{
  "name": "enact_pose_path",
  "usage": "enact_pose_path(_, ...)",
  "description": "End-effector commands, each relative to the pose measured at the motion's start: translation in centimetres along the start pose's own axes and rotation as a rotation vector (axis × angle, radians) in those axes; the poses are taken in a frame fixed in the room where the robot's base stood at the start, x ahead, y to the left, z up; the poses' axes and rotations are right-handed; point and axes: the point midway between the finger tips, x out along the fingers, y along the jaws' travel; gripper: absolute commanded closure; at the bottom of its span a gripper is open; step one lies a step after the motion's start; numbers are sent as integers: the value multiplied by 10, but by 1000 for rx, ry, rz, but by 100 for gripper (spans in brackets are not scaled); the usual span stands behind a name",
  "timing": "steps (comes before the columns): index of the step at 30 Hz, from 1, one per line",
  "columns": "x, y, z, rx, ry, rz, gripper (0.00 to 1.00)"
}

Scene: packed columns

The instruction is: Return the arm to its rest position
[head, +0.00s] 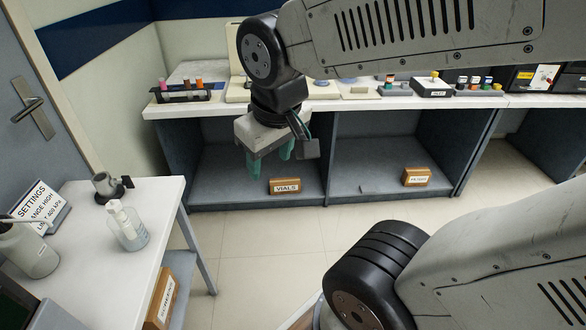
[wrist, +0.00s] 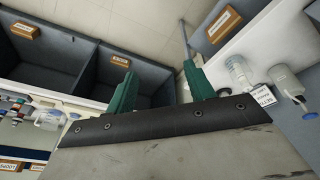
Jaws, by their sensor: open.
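My gripper (head: 270,162) hangs from my arm in the upper middle of the head view, in front of the counter's lower shelves, with its green fingers pointing down. In the wrist view my gripper (wrist: 160,88) shows two green fingers spread apart with nothing between them. The fingers touch nothing that I can see. My arm reaches across the top right of the head view, and another part of it fills the lower right.
A white counter (head: 225,105) holds a vial rack (head: 183,92) and several small items. Below, a box labelled VIALS (head: 285,186) and another wooden box (head: 416,177) sit on shelves. A side table (head: 163,200) at left holds a bottle (head: 129,229). The floor (head: 255,240) between is clear.

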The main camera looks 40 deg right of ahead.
Motion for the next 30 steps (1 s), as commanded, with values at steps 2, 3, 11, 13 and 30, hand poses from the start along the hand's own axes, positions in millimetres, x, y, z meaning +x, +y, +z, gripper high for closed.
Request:
enact_pose_path(2, -18, -3, 27, 23, -62, -29, 47)
enact_pose_path(3, -24, -5, 38, 31, -91, -42, 47)
enact_pose_path(11, -36, -10, 62, 41, -159, -73, 47)
enact_pose_path(13, -36, -10, 62, 40, -159, -72, 47)
enact_pose_path(30, -36, -10, 61, 40, -158, -72, 47)
